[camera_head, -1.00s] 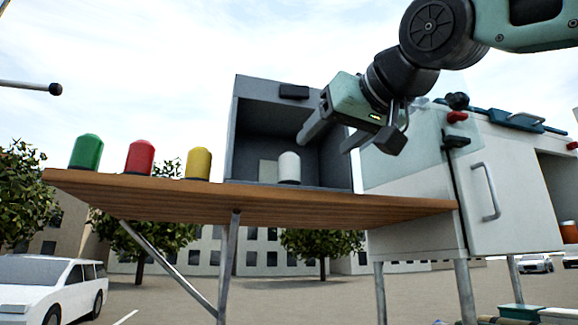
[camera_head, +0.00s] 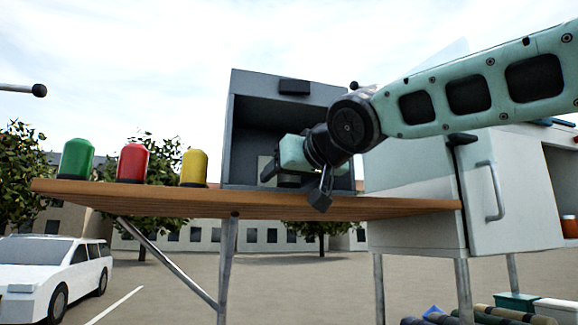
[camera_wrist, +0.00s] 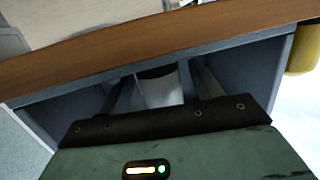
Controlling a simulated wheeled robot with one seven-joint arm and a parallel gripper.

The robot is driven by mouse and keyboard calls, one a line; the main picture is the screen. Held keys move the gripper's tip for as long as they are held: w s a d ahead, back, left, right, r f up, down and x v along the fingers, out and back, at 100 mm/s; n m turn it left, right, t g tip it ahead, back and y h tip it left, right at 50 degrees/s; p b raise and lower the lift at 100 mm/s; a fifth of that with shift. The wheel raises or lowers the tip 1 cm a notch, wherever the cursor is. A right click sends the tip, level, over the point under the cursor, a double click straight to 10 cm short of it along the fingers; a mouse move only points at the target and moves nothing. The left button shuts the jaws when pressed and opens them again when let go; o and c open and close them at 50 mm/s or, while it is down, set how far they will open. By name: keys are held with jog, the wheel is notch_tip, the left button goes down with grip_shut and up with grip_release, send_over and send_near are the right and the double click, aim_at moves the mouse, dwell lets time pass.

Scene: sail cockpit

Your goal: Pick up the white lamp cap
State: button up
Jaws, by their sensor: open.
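The white lamp cap (camera_wrist: 162,92) shows in the wrist view between the two fingers of my gripper (camera_wrist: 162,84), partly hidden by the gripper's dark front edge. A finger lies to each side of it, and I cannot tell whether either touches it. The jaws are open.
The grey box (camera_head: 240,130) stands on a wooden table (camera_head: 130,194), its walls close around my gripper. Green (camera_head: 77,158), red (camera_head: 133,162) and yellow (camera_head: 194,167) caps stand left of it. A white cabinet (camera_head: 410,195) is at the right.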

jog(key=c, duration=1)
jog(key=shift+c, duration=0.2)
